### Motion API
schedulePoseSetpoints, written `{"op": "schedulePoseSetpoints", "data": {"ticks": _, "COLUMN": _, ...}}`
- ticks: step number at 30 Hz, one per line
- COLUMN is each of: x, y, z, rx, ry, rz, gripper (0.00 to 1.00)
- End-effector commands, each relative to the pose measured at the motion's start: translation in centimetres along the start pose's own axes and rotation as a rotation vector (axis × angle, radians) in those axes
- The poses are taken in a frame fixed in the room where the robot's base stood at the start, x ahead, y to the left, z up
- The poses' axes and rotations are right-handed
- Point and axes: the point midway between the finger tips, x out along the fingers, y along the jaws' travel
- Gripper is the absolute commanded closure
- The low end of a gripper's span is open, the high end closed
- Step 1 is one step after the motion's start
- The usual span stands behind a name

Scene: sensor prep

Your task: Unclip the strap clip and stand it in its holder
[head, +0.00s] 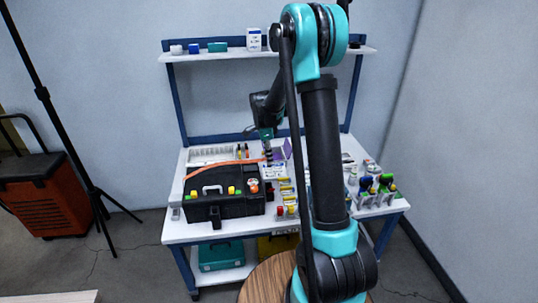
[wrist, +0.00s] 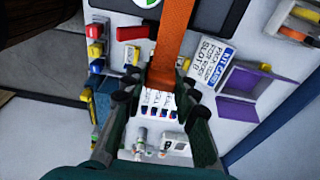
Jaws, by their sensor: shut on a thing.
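The strap is an orange band (wrist: 176,35) that comes down from the top of the wrist view to my fingertips. In the head view the orange strap (head: 228,168) stretches over the black case. My gripper (wrist: 164,77) is shut on the strap's end, where the strap clip sits; the clip itself is mostly hidden between the dark fingers. In the head view my gripper (head: 267,150) is just right of the case, above the table's middle. I cannot tell which thing is the clip's holder.
The black case (head: 222,208) stands at the table's left front. A purple open box (wrist: 247,92) and a printed card (wrist: 212,72) lie right of my fingers. Red, yellow and blue pieces (wrist: 97,50) are to the left. Bottles (head: 378,188) crowd the table's right end.

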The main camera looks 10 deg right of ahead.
Motion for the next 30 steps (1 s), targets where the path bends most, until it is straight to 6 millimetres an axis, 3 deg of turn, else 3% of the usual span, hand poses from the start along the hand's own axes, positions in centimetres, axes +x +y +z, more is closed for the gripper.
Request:
{"op": "schedulePoseSetpoints", "data": {"ticks": 5, "x": 0.0, "y": 0.1, "z": 0.3, "rx": -0.001, "ry": 0.0, "rz": 0.0, "gripper": 0.89}}
{"op": "schedulePoseSetpoints", "data": {"ticks": 30, "x": 0.0, "y": 1.5, "z": 9.2, "rx": -0.003, "ry": 0.0, "rz": 0.0, "gripper": 0.89}}
